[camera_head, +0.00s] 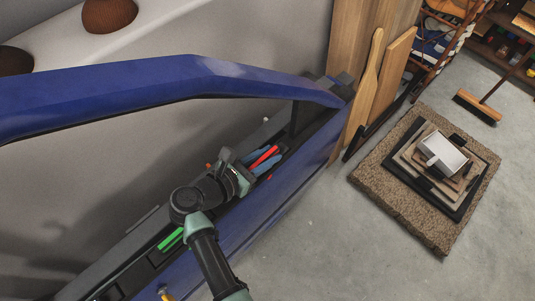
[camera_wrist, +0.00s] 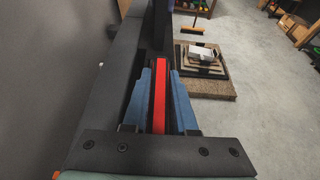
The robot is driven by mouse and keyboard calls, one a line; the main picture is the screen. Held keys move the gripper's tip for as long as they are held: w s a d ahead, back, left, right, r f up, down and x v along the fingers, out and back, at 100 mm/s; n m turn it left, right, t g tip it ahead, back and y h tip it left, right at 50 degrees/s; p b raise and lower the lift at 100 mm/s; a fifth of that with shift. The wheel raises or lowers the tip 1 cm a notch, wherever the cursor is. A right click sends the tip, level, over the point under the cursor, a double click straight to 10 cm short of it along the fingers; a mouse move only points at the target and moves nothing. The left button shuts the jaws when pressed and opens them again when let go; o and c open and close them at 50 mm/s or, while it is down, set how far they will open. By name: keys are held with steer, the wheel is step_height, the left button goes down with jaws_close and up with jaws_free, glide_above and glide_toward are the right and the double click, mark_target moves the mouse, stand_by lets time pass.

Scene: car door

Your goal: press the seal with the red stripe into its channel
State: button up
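The seal with the red stripe (camera_wrist: 160,92) is a dark strip with a bright red top, lying lengthwise between my gripper's two blue fingers in the wrist view. The red stripe also shows in the head view (camera_head: 264,157), above the inside of the blue car door (camera_head: 255,225). My gripper (camera_wrist: 160,80) has its fingers close along both sides of the seal and appears shut on it. A dark channel or gap in the door runs ahead of the fingertips. The seal's underside is hidden, so I cannot tell whether it sits in the channel.
A green-striped piece (camera_head: 170,239) lies on the door to the left of my arm. The blue window frame (camera_head: 190,75) arches over the door behind my gripper. Wooden boards (camera_head: 372,85) stand at the door's far end.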

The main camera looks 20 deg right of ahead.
steer(key=o, duration=0.4)
steer(key=shift+s+f, duration=0.15)
steer(key=shift+f, duration=0.4)
steer(key=shift+c, duration=0.2)
steer(key=shift+r+p, duration=0.8)
steer(key=v, duration=1.1)
steer(key=shift+a+r+b, duration=0.2)
steer(key=shift+a+b, duration=0.1)
steer(key=shift+a, duration=0.1)
